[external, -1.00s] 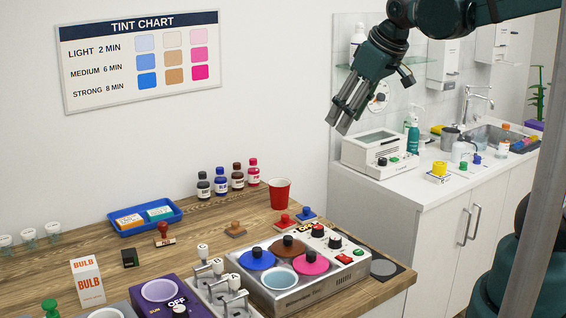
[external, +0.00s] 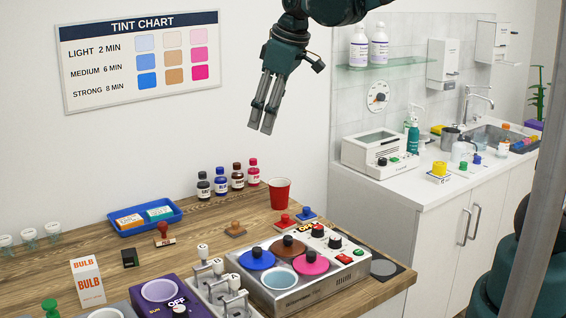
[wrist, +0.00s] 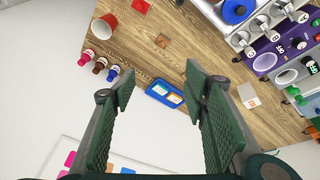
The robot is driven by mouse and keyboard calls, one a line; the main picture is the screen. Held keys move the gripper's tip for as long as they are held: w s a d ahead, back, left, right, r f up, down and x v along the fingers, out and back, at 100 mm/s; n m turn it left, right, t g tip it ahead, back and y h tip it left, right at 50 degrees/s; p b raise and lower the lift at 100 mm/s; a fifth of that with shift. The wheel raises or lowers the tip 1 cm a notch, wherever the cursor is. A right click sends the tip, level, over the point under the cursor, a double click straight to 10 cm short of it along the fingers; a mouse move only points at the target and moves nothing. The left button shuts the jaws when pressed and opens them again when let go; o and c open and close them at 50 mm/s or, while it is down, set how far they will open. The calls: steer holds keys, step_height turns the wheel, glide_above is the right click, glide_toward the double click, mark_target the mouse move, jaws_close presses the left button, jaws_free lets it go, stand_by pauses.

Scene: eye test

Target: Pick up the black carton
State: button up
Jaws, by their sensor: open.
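My gripper (external: 260,124) is open and empty, high above the counter in front of the wall, well up and to the right of the carton. In the wrist view my gripper (wrist: 159,82) shows its two green pads wide apart, with the blue tray between them far below.
The blue tray (external: 177,220) with small boxes lies behind the carton. Bottles (external: 221,183) and a red cup (external: 279,193) stand further right. Bare wood surrounds the carton.

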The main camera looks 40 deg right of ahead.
steer(key=w+a+f+n+g, duration=0.15)
steer(key=w+a+f, duration=0.25)
steer(key=w+a, duration=0.4)
steer(key=n+g+h, duration=0.1)
steer(key=n+g, duration=0.1)
steer(key=n, duration=0.5)
glide_above(129, 253)
steer(key=shift+m, duration=0.25)
step_height(129, 253, down, 22)
steer(key=shift+w+f, duration=0.1)
steer(key=shift+a+f, duration=0.1)
steer(key=shift+f, duration=0.1)
steer(key=shift+f, duration=0.1)
steer(key=shift+f, duration=1.2)
steer(key=shift+f, duration=0.1)
steer(key=shift+f, duration=2.5)
